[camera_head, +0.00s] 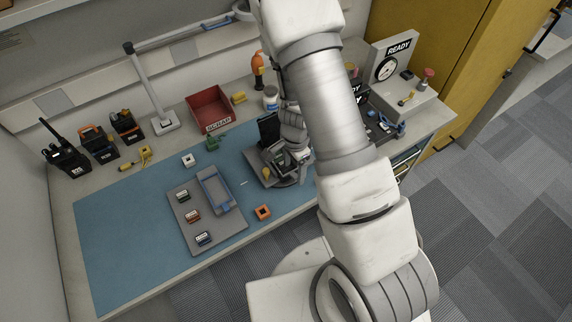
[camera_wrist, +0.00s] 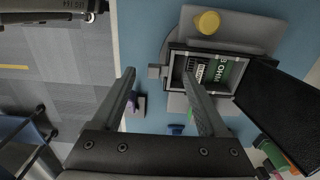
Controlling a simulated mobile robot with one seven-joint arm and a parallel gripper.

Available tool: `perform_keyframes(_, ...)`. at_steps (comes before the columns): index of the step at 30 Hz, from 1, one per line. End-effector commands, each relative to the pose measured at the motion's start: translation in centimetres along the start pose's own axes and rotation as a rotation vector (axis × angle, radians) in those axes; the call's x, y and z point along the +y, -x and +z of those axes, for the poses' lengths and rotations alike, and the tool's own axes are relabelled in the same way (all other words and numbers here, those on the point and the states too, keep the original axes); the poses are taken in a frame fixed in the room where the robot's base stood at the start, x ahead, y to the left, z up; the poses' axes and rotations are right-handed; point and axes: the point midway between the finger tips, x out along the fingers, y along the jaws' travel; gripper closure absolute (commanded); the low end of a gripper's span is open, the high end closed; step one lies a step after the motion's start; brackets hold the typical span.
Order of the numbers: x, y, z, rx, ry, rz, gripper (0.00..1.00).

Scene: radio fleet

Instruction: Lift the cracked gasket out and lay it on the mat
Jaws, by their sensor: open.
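An open dark housing (camera_wrist: 178,68) sits in a grey fixture with a yellow knob (camera_wrist: 207,22); its black lid (camera_wrist: 275,95) stands open to the right in the wrist view. A green board and a white label show inside. I cannot pick out the cracked gasket or any crack at the housing's rim. The blue mat (camera_head: 115,235) covers the bench's middle and left. My gripper (camera_wrist: 160,75) is open and empty above the fixture, its right finger overlapping the housing's near edge in view. In the head view the fixture (camera_head: 262,180) is partly hidden by my arm.
A grey tray (camera_head: 176,207) holds several small modules. A red scrap bin (camera_head: 209,108), a lamp post (camera_head: 148,85) and radios (camera_head: 66,147) stand behind. The mat's left part is clear.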

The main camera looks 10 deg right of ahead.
Motion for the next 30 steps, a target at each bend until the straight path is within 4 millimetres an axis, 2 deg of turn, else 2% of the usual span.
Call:
perform_keyframes(3, -0.01, -1.01, -0.02, 0.000, -0.001, 0.000, 0.23)
perform_keyframes(11, -0.04, -1.12, 0.00, 0.001, 0.000, -0.001, 0.25)
perform_keyframes(23, -0.02, -1.09, 0.00, 0.001, 0.000, -0.001, 0.97)
perform_keyframes(24, -0.03, -1.09, 0.00, 0.001, 0.000, -0.001, 1.00)
perform_keyframes(30, -0.03, -1.09, -0.01, 0.001, 0.000, -0.001, 1.00)
